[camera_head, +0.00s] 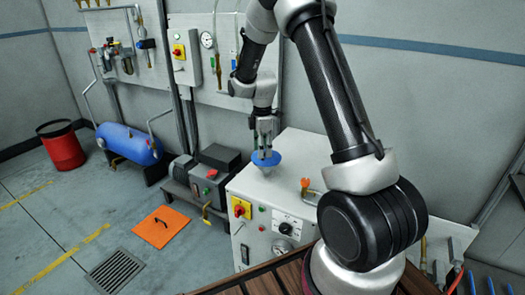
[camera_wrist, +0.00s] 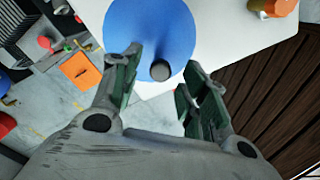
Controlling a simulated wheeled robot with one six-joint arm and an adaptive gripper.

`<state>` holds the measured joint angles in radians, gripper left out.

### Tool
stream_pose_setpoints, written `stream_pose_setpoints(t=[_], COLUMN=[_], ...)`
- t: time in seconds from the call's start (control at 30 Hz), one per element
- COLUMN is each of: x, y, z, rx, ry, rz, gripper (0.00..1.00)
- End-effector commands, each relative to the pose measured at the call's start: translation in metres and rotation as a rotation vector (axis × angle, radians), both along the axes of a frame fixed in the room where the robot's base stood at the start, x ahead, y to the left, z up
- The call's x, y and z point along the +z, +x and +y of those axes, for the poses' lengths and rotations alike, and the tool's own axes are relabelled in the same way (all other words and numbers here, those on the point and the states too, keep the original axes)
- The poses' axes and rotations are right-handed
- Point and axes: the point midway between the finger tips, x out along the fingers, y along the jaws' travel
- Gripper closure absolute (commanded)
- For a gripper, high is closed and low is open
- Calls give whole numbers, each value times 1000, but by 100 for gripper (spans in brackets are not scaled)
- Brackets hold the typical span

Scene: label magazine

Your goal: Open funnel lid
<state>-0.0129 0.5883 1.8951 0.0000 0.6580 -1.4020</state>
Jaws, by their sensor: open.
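The blue funnel lid (camera_head: 267,158) sits on top of the white machine cabinet (camera_head: 262,187). In the wrist view the lid (camera_wrist: 150,32) is a round blue disc with a dark grey knob (camera_wrist: 160,70). My gripper (camera_head: 265,143) is directly above the lid, pointing down. In the wrist view my gripper (camera_wrist: 163,75) is open, with one finger on each side of the knob and visible gaps to it. I cannot tell whether the fingertips are level with the knob. The funnel under the lid is hidden.
An orange valve handle (camera_head: 305,184) stands on the cabinet top, right of the lid. The cabinet front has a red and yellow switch (camera_head: 241,209). A blue tank (camera_head: 129,143), a red bin (camera_head: 61,145) and an orange floor plate (camera_head: 160,227) are farther left. Brown slats (camera_head: 262,278) lie in front.

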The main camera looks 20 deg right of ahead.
Motion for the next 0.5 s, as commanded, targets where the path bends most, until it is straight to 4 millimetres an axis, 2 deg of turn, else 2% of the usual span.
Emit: stream_pose_setpoints(t=[0.1, 0.37, 0.5], x=[-9, -11, -11], y=[-1, 0, 0], z=[0, 0, 0], rx=[0, -1, -1], ry=[0, 0, 0], rz=[2, 0, 0], gripper=[56, 56, 78])
